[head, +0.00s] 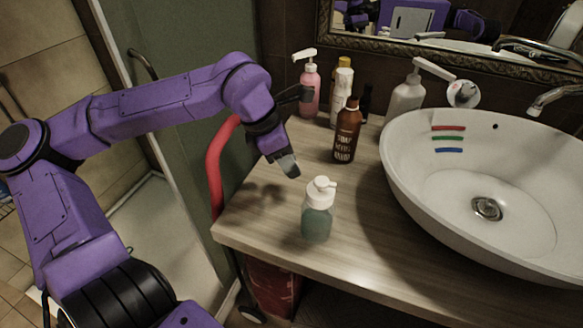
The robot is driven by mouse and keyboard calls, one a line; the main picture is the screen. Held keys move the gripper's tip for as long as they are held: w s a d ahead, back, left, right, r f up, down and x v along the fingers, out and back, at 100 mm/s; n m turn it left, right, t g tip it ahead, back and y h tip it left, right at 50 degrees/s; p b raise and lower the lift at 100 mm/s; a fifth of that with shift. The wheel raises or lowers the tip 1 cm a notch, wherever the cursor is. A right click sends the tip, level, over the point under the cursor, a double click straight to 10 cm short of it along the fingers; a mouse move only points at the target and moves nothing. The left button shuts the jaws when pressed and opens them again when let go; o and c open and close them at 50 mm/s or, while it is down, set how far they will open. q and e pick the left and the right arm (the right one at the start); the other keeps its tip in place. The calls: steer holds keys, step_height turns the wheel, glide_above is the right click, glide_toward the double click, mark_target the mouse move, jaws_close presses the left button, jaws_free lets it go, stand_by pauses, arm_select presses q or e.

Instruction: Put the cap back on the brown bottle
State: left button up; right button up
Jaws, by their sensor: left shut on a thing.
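The brown bottle (346,137), with pale lettering, stands upright on the wooden counter left of the basin. Its narrow brown top shows no clear separate cap. My left gripper (288,164) points down over the counter, left of the brown bottle and apart from it. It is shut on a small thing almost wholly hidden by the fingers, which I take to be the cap. My right gripper is not in view.
A teal bottle with a white pump (318,209) stands in front, near the counter's (265,228) front edge. A pink pump bottle (310,88), a white bottle (341,97) and a white pump bottle (407,95) stand behind. The white basin (405,180) fills the right.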

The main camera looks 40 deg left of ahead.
arm_select(q)
steer(key=s+d+r+b, duration=0.1)
steer(key=s+d+r, duration=0.3)
steer(key=s+r, duration=0.3)
steer(key=s, duration=0.4)
steer(key=shift+f, duration=0.1)
